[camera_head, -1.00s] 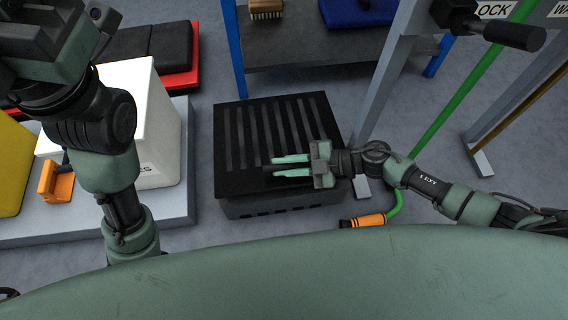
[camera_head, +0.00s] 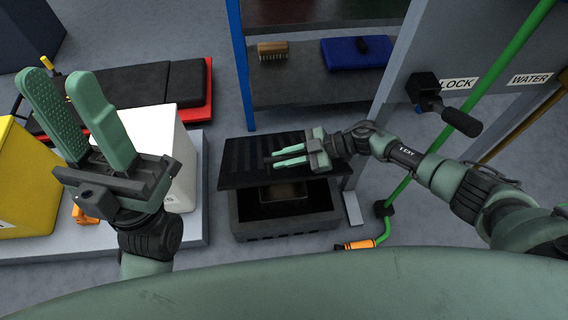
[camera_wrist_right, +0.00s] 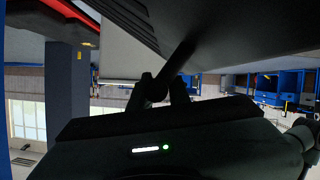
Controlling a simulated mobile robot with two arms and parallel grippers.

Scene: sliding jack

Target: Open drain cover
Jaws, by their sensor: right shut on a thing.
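The black slatted drain cover (camera_head: 240,165) sits over the rear of a dark drain box (camera_head: 285,230). The front of the box is uncovered, and a pale brown patch shows inside. My right gripper (camera_head: 274,157) is shut on the cover's dark bar handle at its front part. In the right wrist view the handle (camera_wrist_right: 180,60) runs from the jaws up to the slatted cover (camera_wrist_right: 128,18). My left gripper (camera_head: 62,84) is open and empty, its fingers pointing up, well left of the drain. The far side of the cover is partly hidden by shadow.
A white bin (camera_head: 180,150) and a yellow bin (camera_head: 30,185) stand on a grey platform at left. A blue-framed shelf (camera_head: 310,90) stands behind the drain. A green hose with an orange nozzle (camera_head: 356,245) and a grey frame are at right.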

